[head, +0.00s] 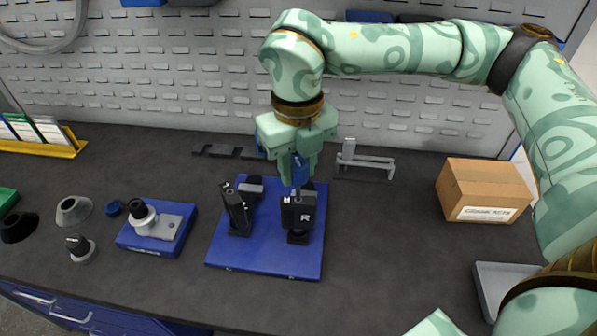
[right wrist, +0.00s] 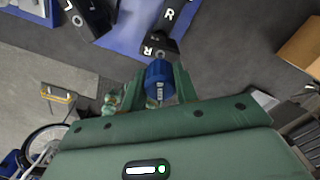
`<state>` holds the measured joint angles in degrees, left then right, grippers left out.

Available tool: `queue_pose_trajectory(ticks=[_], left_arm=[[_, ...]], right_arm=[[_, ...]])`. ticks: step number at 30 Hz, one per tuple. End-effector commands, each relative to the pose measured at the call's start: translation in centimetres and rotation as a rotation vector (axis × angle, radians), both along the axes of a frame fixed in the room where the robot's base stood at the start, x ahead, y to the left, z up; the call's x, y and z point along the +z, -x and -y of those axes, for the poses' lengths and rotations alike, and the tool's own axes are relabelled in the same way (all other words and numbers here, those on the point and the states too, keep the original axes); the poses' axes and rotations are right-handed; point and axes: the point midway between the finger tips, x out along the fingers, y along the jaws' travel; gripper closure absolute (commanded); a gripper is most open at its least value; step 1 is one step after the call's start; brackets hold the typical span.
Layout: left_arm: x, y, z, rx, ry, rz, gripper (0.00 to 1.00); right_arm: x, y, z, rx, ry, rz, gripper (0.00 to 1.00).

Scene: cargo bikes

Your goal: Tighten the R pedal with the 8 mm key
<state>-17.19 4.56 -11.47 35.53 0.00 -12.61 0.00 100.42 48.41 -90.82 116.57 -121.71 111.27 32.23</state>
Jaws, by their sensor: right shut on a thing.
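My right gripper (head: 299,166) points down over the blue board and is shut on the blue handle of the 8 mm key (head: 300,172). In the right wrist view the blue handle (right wrist: 159,80) sits between the fingers, with small white marking on it. The R pedal (head: 299,212), a black block with a white R, stands on the blue board directly below; it also shows in the right wrist view (right wrist: 171,18). The key's lower end is at the top of the R pedal; I cannot tell whether it is seated. My left gripper is not in view.
The L pedal (head: 236,210) stands left on the same blue board (head: 262,258). A small blue stand (head: 165,238) with a grey part is farther left. A grey metal holder (head: 365,162) is behind, a cardboard box (head: 484,190) right. The bench between board and box is clear.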

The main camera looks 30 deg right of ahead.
Motion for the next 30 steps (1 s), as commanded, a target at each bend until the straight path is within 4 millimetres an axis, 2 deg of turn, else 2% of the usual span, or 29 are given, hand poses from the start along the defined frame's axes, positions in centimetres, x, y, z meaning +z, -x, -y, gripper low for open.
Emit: queue_pose_trajectory(ticks=[2, 9, 14, 21, 25, 30], left_arm=[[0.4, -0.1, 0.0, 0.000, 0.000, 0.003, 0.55], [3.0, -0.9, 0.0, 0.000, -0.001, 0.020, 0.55], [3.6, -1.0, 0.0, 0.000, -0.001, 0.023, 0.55], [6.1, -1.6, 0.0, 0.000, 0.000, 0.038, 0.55], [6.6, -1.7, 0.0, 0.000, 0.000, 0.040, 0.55], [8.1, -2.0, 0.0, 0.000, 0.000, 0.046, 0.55]], right_arm=[[0.2, 0.0, 0.0, 0.035, 0.000, 0.001, 1.00], [0.7, 0.0, 0.0, 0.458, 0.000, 0.004, 1.00], [0.4, 0.0, 0.0, 0.599, -0.002, 0.004, 1.00], [0.6, 0.1, 0.0, 1.015, -0.002, 0.003, 1.00], [0.4, 0.0, 0.0, 1.135, -0.003, 0.003, 1.00], [0.5, 0.1, 0.0, 1.351, -0.003, 0.002, 1.00]])
